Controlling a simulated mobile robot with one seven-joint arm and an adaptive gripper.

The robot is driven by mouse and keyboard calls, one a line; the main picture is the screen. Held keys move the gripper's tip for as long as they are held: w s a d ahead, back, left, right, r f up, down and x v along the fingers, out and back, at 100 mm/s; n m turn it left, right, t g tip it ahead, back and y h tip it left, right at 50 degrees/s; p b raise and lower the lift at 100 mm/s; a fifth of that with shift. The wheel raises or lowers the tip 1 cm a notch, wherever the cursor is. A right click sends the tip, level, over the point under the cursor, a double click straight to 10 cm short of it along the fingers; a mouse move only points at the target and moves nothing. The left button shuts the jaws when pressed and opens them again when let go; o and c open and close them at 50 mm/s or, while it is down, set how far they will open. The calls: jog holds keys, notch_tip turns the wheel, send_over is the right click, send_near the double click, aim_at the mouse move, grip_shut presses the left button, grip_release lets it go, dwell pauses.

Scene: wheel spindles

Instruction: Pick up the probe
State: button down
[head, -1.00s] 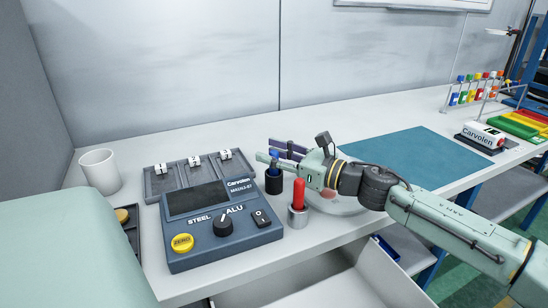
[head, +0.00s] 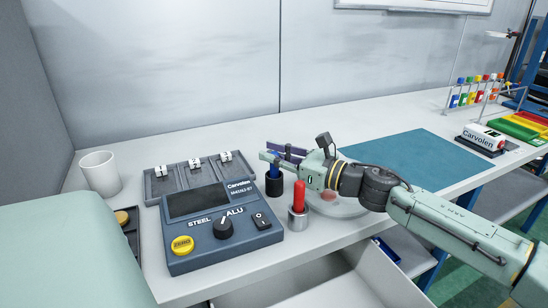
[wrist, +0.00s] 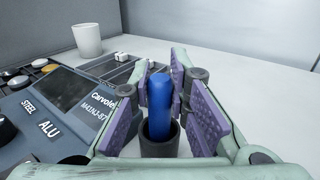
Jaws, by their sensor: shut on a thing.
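The probe with a blue handle (wrist: 160,100) stands upright between my purple finger pads in the wrist view. Its lower end is inside a dark round holder (wrist: 157,146). In the head view the blue handle (head: 275,171) shows just below my near finger, above the same dark holder (head: 274,187). My gripper (head: 273,154) reaches in from the right and is shut on the blue probe. The probe's tip is hidden in the holder.
A red-handled tool (head: 299,195) stands in a metal holder close in front of my gripper. A meter with knob and buttons (head: 222,230) lies to the left, a white cup (head: 100,172) beyond it. A teal mat (head: 410,158) lies clear at right.

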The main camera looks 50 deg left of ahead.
notch_tip(320, 180, up, 7)
jog(key=shift+f+b, duration=0.1)
jog(key=shift+b, duration=1.05)
jog(key=b+v, duration=0.5)
jog(key=v, duration=1.3)
jog(key=shift+w+d, duration=0.1)
jog(key=shift+w, duration=0.05)
